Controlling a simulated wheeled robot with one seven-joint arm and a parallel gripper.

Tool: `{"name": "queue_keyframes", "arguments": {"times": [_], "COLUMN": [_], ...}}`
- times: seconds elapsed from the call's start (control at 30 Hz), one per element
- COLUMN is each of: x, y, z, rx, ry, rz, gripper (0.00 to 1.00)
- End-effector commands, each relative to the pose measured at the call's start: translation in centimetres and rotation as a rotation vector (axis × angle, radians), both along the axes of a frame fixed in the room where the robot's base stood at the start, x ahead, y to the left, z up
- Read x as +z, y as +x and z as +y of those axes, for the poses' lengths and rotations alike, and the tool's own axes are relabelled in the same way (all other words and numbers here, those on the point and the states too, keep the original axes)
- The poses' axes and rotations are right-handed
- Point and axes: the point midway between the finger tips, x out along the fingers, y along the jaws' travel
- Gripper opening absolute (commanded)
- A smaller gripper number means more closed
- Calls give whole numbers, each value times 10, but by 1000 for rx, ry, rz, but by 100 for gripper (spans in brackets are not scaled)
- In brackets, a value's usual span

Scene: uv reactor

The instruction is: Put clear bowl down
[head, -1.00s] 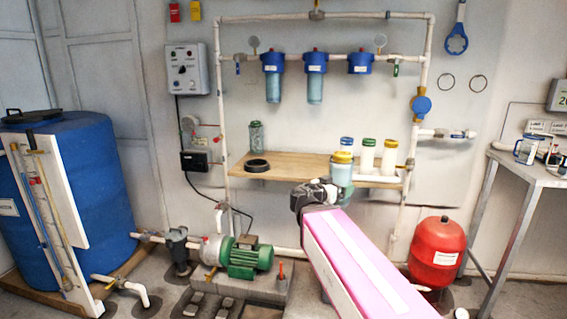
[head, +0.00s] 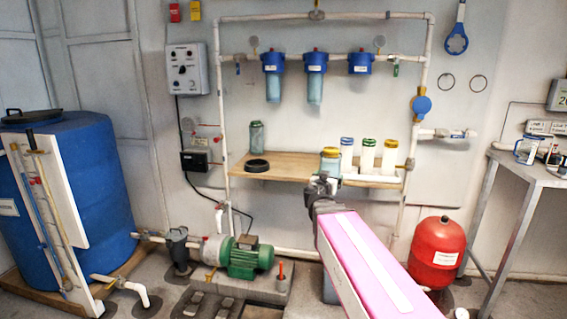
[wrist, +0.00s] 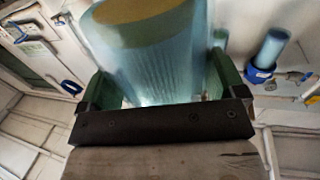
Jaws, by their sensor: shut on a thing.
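The clear bowl (head: 330,165), a translucent bluish cylinder with a yellow band at its top, is held upright in front of the wooden shelf. In the wrist view the clear bowl (wrist: 155,60) fills the space between my gripper's two green fingers. My gripper (wrist: 155,88) is shut on it. In the head view my gripper (head: 323,182) is at the bowl's lower part, which it partly hides. I cannot tell whether the bowl's base touches anything.
The wooden shelf (head: 295,165) has free room in its middle. A black ring (head: 256,165) and a greenish clear jar (head: 256,137) stand at its left. Containers with blue (head: 347,150), green (head: 368,156) and yellow (head: 390,157) rims stand at its right. Blue filter heads (head: 360,63) hang above.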

Motion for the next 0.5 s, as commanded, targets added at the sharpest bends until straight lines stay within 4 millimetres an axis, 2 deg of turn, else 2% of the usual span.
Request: {"name": "queue_keyframes", "arguments": {"times": [0.03,0.3,0.5], "x": [5,31,54], "y": [9,43,60], "z": [1,8,9], "rx": [40,227,316], "ry": [-2,0,2], "rz": [-2,-3,-4], "gripper": [47,47,47]}}
